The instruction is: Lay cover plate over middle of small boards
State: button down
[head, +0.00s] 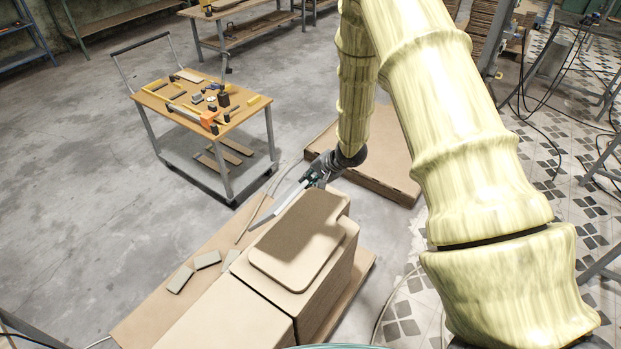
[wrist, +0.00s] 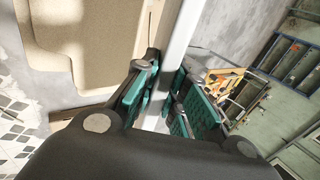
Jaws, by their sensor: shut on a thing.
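My gripper (head: 313,179) is shut on a long, narrow, pale strip, which looks like the cover plate (head: 287,204). The plate slants down and left from the fingers, over the left edge of the beige block. In the wrist view the plate (wrist: 183,35) runs between the green finger pads (wrist: 160,100). Small grey boards lie left of the block: one (head: 180,279), another beside it (head: 207,260), and a third (head: 231,259) against the block's side. My gripper is up and right of them, apart from them. I cannot tell the plate's exact height.
A tool cart (head: 165,97) stands at the back left. A flat brown pallet (head: 383,172) lies behind my gripper.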

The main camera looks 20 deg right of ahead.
jog(key=shift+r+p, duration=0.2)
jog(key=shift+p, duration=0.25)
notch_tip(320, 180, down, 8)
jog(key=b, duration=0.2)
jog(key=shift+r, duration=0.2)
jog(key=shift+p, duration=0.65)
dwell(1.4)
jog(key=shift+f+b, duration=1.1)
jog(key=shift+f, duration=0.8)
dwell(0.8)
jog(key=s+d+f+t+y+b, duration=0.1)
jog(key=s+d+f+t+b, duration=0.1)
jog(key=s+f+b, duration=0.2)
jog(key=shift+s+d+f+t+y+b, duration=0.25)
jog(key=shift+f+t+y+b, duration=0.15)
jog(key=shift+b, duration=0.45)
dwell(0.8)
